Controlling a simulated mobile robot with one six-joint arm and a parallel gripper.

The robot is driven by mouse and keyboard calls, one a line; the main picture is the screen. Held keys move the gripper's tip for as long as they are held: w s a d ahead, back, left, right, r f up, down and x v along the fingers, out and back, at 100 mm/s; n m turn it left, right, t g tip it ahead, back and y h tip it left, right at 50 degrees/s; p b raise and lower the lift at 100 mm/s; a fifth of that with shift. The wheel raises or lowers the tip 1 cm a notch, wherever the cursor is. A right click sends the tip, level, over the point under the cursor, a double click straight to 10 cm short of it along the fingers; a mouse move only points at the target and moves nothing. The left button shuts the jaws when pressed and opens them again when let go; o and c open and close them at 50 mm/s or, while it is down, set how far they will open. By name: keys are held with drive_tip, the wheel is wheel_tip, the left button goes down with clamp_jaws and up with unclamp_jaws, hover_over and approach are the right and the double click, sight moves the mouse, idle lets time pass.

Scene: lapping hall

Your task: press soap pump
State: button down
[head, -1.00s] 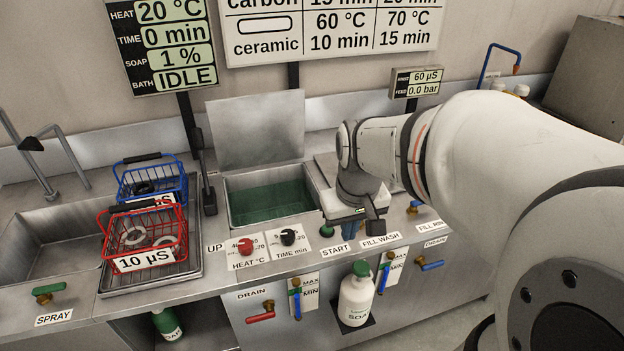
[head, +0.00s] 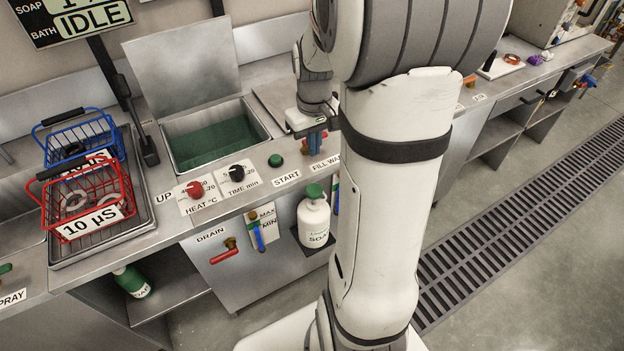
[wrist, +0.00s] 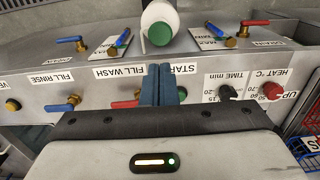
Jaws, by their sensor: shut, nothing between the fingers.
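The white soap bottle (head: 314,226) with a green pump top (head: 314,191) stands upright in a holder on the front of the wash unit, below the counter edge. In the wrist view the green pump top (wrist: 160,34) and the white bottle (wrist: 157,14) are just beyond the fingertips. My gripper (head: 315,146) is over the counter edge near the FILL WASH label, above the bottle and apart from it. In the wrist view my gripper (wrist: 162,68) has its two blue-grey fingers together, with nothing between them.
A green-and-white soap bottle (head: 133,281) is on the lower shelf. The red HEAT knob (head: 196,190), black TIME knob (head: 237,173) and green START button (head: 275,160) lie left of my gripper.

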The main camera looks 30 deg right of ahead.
sight(314, 189)
wheel_tip(314, 189, down, 13)
drive_tip(key=shift+r, duration=0.2)
drive_tip(key=shift+f, duration=0.1)
wheel_tip(314, 189, down, 3)
drive_tip(key=shift+r+b, duration=0.15)
drive_tip(key=shift+b, duration=1.05)
drive_tip(key=shift+s, duration=0.15)
drive_tip(key=shift+a, duration=0.1)
drive_tip(key=shift+r+p, duration=0.3)
drive_tip(key=shift+p, duration=0.05)
wheel_tip(314, 189, up, 14)
drive_tip(key=p, duration=0.2)
drive_tip(key=shift+f, duration=0.1)
